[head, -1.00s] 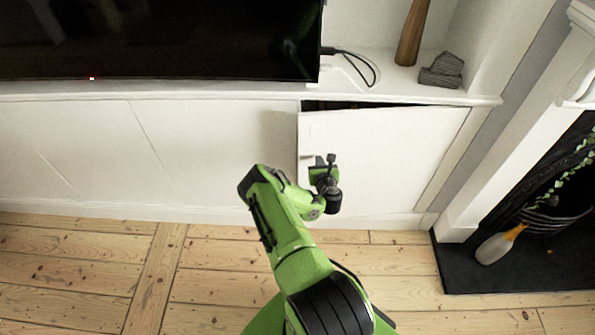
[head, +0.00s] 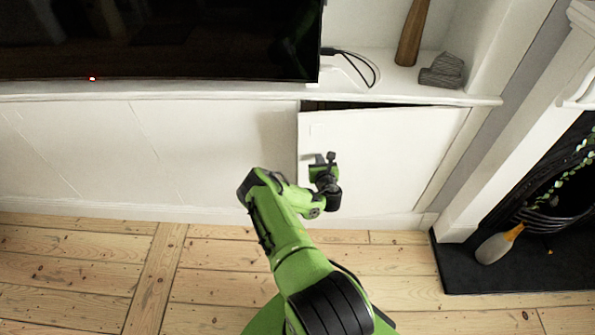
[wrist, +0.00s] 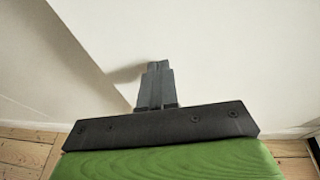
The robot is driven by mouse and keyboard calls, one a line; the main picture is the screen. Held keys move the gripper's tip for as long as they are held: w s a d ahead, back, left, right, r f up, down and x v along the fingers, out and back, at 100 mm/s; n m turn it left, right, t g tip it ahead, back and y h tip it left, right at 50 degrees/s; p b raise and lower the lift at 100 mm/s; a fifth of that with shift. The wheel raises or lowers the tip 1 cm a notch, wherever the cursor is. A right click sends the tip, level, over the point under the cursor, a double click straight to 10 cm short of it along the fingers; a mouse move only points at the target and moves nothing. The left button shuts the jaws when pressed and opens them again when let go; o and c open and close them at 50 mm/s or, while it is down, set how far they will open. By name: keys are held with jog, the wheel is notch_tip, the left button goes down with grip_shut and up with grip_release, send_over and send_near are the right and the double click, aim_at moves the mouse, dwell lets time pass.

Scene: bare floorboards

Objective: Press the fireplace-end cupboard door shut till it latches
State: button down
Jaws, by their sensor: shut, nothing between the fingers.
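The fireplace-end cupboard door (head: 390,150) is a white panel at the right end of the low built-in unit. It stands ajar, with a dark gap along its top edge that is widest at its left side. My gripper (head: 331,156) is in front of the left part of this door. In the wrist view my gripper (wrist: 156,68) has its two dark fingers together, with nothing between them. The fingertips are close to the white surface and cast a shadow on it. I cannot tell whether they touch it.
A black television (head: 160,40) stands on the unit top, with cables beside it. A brown vase (head: 412,35) and a grey stone-like ornament (head: 443,71) stand on the right. A dark hearth (head: 480,270) with a bottle-shaped object (head: 498,245) lies at right. The floorboards (head: 90,270) at left are clear.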

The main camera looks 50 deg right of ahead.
jog(key=shift+w+d, duration=0.35)
jog(key=shift+w, duration=0.05)
jog(key=shift+w+d, duration=0.15)
jog(key=shift+w, duration=0.15)
jog(key=shift+w+d, duration=1.05)
jog(key=shift+w, duration=0.1)
jog(key=shift+w+d+b, duration=0.3)
jog(key=shift+w+d, duration=0.1)
jog(key=shift+w, duration=0.1)
jog(key=shift+w+d, duration=0.2)
jog(key=shift+w, duration=0.1)
jog(key=shift+s+r, duration=0.1)
jog(key=p, duration=0.5)
send_near(317, 150)
notch_tip(317, 150, down, 4)
jog(key=shift+s+d+f+b, duration=0.1)
jog(key=shift+d+f+b, duration=0.1)
jog(key=shift+f+b, duration=0.15)
